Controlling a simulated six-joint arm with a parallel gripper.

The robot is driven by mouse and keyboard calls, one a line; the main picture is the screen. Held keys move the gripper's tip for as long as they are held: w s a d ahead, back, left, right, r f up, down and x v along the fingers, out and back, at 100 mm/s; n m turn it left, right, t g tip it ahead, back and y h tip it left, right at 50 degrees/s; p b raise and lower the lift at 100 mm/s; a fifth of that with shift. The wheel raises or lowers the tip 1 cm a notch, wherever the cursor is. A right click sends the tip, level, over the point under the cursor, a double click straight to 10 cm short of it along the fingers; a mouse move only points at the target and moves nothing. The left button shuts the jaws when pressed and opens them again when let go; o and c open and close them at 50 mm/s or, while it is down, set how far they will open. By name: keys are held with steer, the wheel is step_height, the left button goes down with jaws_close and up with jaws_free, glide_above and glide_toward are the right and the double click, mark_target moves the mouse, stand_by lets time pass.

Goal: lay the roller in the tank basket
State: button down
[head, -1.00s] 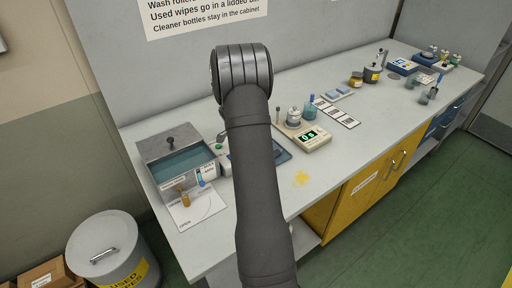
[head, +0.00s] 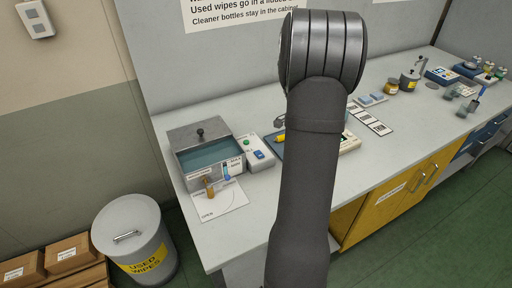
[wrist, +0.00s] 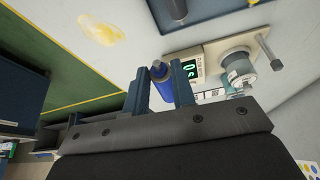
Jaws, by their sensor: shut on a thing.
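My gripper (wrist: 161,82) is shut on the roller (wrist: 161,92), a blue cylinder with a grey end, in the wrist view. It is held above the bench, and most of its length is hidden by the fingers and gripper body. In the head view my arm hides the gripper and roller. The tank (head: 211,172) stands at the bench's left end, a grey box with a teal interior showing. A grey lid with a dark knob (head: 200,134) is at its back. I cannot make out the basket inside it.
A control box (head: 257,152) with green and blue buttons stands right of the tank. Brown and blue-handled valves and a white card (head: 220,201) are in front. A used-wipes bin (head: 135,240) stands on the floor.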

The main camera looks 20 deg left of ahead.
steer(key=s+a+r+n+y, duration=0.1)
steer(key=s+a+n, duration=0.1)
steer(key=s+a, duration=0.65)
steer(key=s+a+n+t, duration=0.1)
steer(key=s+a+n, duration=0.15)
steer(key=a, duration=1.15)
steer(key=s+a+r+n+y, duration=0.1)
steer(key=s+a, duration=0.5)
steer(key=a, duration=0.5)
steer(key=f, duration=0.3)
steer(key=a+f, duration=0.1)
steer(key=f, duration=0.1)
steer(key=shift+s+f, duration=0.3)
steer(key=shift+f, duration=2.25)
steer(key=shift+f, duration=0.1)
steer(key=c, duration=1.6)
jaws_free()
steer(key=shift+o, duration=0.6)
